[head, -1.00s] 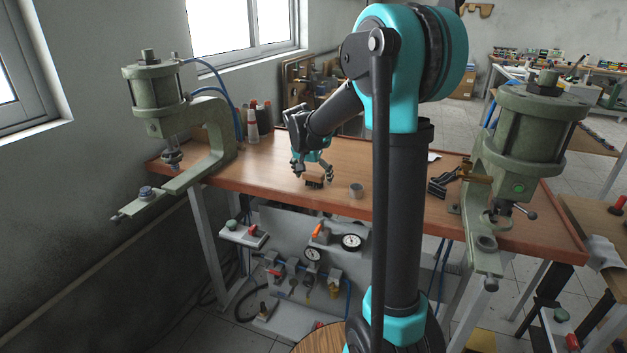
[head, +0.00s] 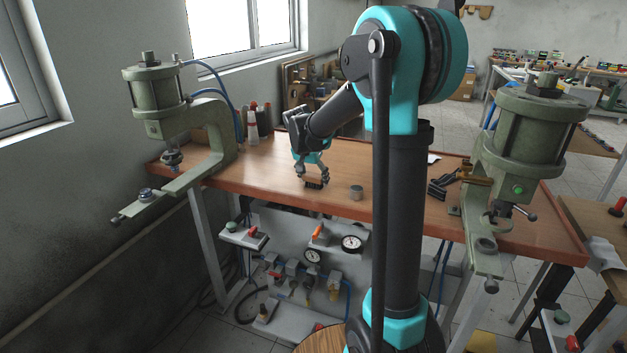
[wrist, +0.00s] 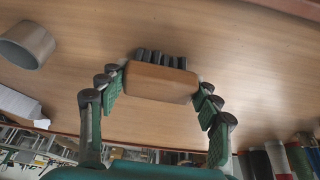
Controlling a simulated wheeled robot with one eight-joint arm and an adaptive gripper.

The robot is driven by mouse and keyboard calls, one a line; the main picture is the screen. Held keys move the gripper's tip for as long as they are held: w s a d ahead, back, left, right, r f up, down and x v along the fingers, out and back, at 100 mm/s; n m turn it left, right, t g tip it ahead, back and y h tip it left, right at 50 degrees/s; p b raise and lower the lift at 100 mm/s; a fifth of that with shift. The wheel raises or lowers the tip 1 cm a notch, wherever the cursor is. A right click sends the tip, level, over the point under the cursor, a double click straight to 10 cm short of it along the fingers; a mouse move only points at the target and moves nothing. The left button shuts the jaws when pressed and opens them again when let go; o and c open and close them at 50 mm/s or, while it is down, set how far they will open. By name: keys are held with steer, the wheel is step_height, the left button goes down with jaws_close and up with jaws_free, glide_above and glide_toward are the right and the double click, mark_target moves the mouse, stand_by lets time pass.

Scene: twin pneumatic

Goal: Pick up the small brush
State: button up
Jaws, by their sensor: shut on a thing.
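The small brush (head: 314,183) has a wooden back and dark bristles. In the head view it is at the front middle of the wooden bench, between the fingers of my gripper (head: 312,177). In the wrist view the brush (wrist: 160,82) lies between both green fingers of my gripper (wrist: 160,88), with its dark bristle tufts showing past the wooden block. The fingertips are at its two ends and the gripper is shut on it. I cannot tell whether the bristles touch the bench.
Green pneumatic presses stand at the left (head: 215,125) and right (head: 490,150). Bottles (head: 252,125) stand behind the left press. The bench between is mostly clear.

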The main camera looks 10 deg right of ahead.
mark_target(314, 174)
step_height(314, 174, up, 20)
stand_by(0.4)
steer(key=shift+f, duration=0.1)
steer(key=o, duration=0.5)
steer(key=shift+c, duration=1.4)
steer(key=shift+s, duration=0.1)
